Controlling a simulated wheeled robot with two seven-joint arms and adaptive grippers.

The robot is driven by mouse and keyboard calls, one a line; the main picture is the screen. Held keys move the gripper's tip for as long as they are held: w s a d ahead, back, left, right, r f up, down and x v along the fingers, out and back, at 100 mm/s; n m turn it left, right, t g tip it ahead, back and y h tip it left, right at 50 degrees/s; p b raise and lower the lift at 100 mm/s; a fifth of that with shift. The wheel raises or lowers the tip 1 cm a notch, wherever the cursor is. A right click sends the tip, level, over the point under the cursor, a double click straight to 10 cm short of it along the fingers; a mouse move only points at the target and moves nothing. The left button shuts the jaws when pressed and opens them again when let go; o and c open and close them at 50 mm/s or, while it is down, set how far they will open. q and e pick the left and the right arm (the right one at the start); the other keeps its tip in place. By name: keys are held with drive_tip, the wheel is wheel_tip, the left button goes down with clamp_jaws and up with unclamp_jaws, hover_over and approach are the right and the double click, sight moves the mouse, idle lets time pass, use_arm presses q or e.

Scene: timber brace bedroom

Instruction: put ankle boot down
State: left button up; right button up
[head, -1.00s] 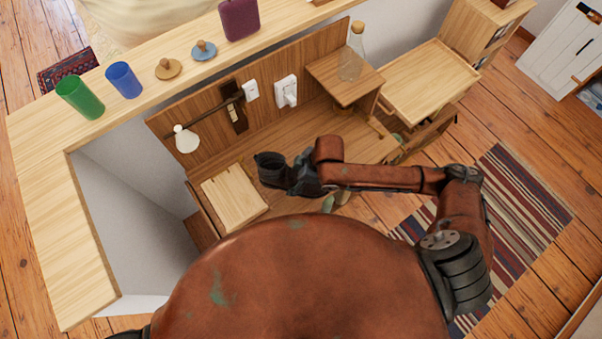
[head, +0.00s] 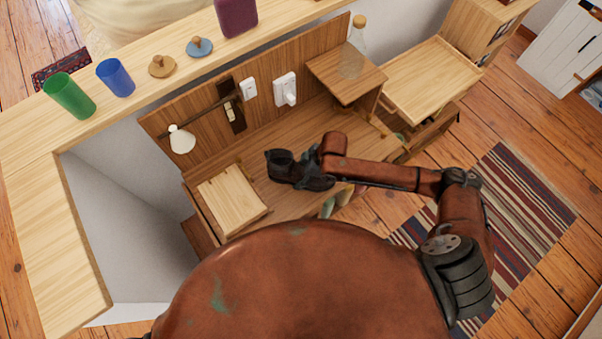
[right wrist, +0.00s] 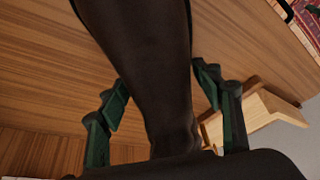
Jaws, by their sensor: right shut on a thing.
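The ankle boot (head: 283,168) is dark, nearly black, and shows in the head view over the wooden desk top (head: 270,205). My right gripper (head: 314,164) is shut on it. In the right wrist view the boot (right wrist: 145,65) runs between the green and black fingers of the right gripper (right wrist: 165,105), with desk wood behind it. I cannot tell whether the boot touches the desk. My left gripper is not in view.
A pale wooden board or box (head: 230,198) lies left of the boot. A small raised shelf (head: 346,75) with a glass bottle (head: 352,58) stands behind right. A white lamp (head: 181,139) hangs at back left. Bare desk lies between.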

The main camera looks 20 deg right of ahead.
drive_tip(key=o, duration=1.7)
drive_tip(key=shift+r, duration=0.1)
